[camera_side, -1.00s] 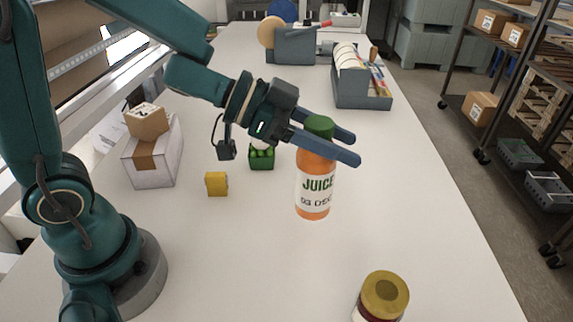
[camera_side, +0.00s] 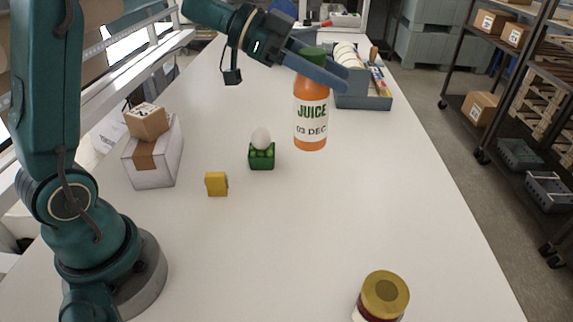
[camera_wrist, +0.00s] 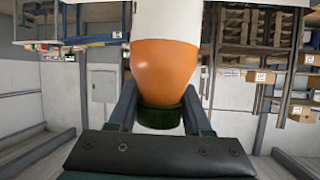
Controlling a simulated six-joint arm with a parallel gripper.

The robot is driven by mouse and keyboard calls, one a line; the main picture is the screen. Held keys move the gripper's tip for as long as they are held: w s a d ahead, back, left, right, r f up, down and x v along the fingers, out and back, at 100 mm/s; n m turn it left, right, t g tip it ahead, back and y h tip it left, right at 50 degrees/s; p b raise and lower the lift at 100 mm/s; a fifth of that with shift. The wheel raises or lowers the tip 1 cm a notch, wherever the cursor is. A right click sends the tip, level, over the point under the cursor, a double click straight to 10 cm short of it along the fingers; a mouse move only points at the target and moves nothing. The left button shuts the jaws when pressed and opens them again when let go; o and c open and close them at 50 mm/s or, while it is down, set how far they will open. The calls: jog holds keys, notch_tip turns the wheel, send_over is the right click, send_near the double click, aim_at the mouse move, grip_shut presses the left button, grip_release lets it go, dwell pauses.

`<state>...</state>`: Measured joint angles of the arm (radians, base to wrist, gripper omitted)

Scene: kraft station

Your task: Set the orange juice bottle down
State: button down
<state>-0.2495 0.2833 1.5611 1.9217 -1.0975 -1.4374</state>
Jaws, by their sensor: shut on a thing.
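The orange juice bottle (camera_side: 311,112) has a green cap and a white label reading JUICE 03 DEC. In the side view it hangs upright from my gripper (camera_side: 320,68), which is shut around its neck just below the cap. The bottle's base looks clear of the white table (camera_side: 300,230). In the wrist view the bottle's orange shoulder (camera_wrist: 164,68) and dark green cap fill the middle, between the two fingers of my gripper (camera_wrist: 160,105).
A white egg (camera_side: 261,137) sits on a green carton (camera_side: 261,158). A small yellow box (camera_side: 216,184), a stacked pair of boxes (camera_side: 153,155) and a gold-lidded jar (camera_side: 383,296) stand on the table. A grey rack (camera_side: 362,92) is behind the bottle. The table's middle is clear.

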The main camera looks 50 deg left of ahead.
notch_tip(320, 180, down, 12)
jog(key=w, duration=0.2)
jog(key=shift+w+d+f+g, duration=0.2)
jog(key=shift+d+f+g, duration=0.05)
jog(key=shift+g, duration=0.05)
jog(key=shift+f, duration=0.1)
jog(key=shift+c, duration=1.7)
grip_release()
